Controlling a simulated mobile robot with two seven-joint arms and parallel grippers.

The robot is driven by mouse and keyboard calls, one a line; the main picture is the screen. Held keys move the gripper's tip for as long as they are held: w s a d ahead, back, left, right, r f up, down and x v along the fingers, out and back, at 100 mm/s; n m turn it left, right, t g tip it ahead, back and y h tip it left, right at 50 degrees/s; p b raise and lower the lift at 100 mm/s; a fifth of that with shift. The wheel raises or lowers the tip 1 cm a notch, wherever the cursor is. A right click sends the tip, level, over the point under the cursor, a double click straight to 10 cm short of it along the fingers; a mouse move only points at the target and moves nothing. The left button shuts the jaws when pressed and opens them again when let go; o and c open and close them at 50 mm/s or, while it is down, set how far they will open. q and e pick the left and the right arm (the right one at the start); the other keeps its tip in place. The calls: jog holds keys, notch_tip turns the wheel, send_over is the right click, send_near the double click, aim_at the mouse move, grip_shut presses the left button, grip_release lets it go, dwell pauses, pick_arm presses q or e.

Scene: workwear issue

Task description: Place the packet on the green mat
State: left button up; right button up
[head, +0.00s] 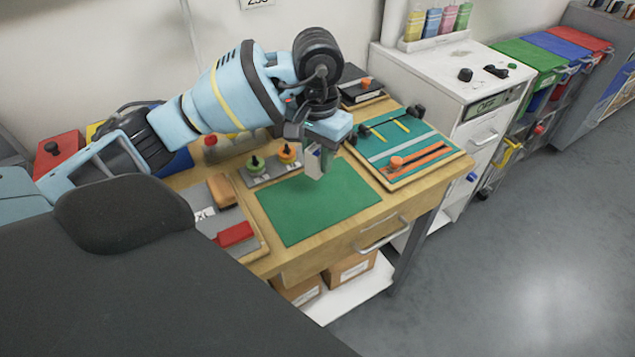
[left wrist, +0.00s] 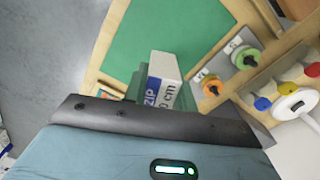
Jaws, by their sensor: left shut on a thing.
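My left gripper (head: 319,160) is shut on the packet and holds it over the green mat (head: 310,212). The mat also shows in the left wrist view (left wrist: 165,32), bare where visible. My right gripper is not in view.
Left of the mat is a grey tray with a red block (head: 235,234) and an orange-brown item (head: 221,190). Behind it stand green and orange spools (head: 286,152). To the right lies a teal tool board (head: 415,165). The mat's near part is clear.

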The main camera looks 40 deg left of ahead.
aim_at(317, 147)
pick_arm(q)
jog(key=shift+f, duration=3.7)
jog(key=shift+f, duration=0.2)
jog(key=o, duration=0.9)
jog(key=shift+o, duration=0.3)
jog(key=shift+r, duration=0.2)
notch_tip(317, 147, up, 12)
jog(key=shift+r, duration=0.1)
